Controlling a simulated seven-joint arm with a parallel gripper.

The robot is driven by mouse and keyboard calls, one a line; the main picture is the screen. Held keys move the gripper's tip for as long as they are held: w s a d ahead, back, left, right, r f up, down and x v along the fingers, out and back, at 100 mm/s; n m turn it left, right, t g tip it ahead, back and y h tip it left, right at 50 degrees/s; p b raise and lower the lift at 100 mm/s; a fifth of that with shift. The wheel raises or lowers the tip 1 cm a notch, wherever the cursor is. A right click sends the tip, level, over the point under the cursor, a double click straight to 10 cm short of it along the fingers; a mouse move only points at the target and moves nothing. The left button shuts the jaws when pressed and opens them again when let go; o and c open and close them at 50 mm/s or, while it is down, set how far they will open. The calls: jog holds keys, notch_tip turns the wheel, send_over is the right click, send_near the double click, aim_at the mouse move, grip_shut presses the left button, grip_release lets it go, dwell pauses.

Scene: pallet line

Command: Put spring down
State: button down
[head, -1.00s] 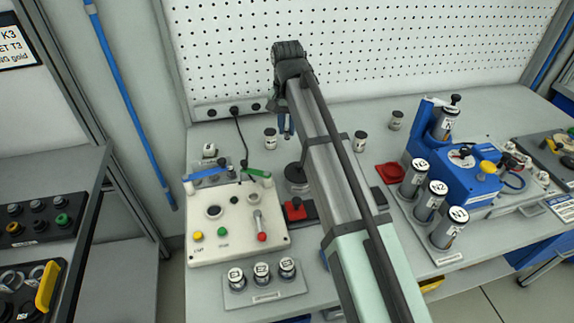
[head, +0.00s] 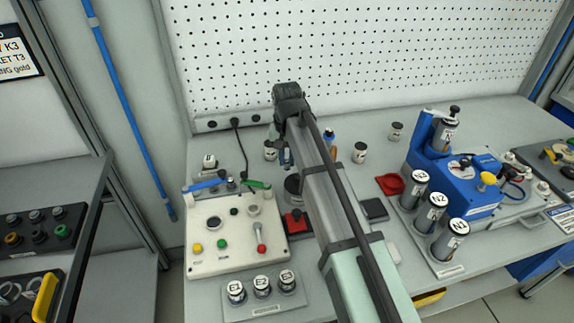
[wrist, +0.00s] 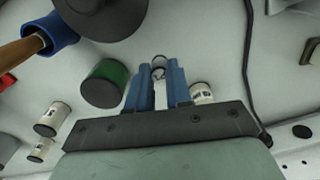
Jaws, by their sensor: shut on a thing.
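My gripper (wrist: 157,85) has blue fingers and is shut on a small pale metal spring (wrist: 158,68), whose looped end shows between the fingertips in the wrist view. In the head view my gripper (head: 286,158) is low over the rear of the bench, behind the white control box. The spring is too small to make out there. Whether it touches the bench cannot be told.
The white control box (head: 206,258) stands in front; a blue machine (head: 475,205) stands right. Bare bench shows at the back right.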

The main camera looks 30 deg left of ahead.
aim_at(287, 160)
jog(key=shift+f, duration=1.55)
jog(key=shift+f, duration=0.15)
jog(key=c, duration=1)
grip_release()
jog(key=shift+c, duration=0.2)
notch_tip(287, 160, up, 12)
jog(key=shift+r, duration=0.2)
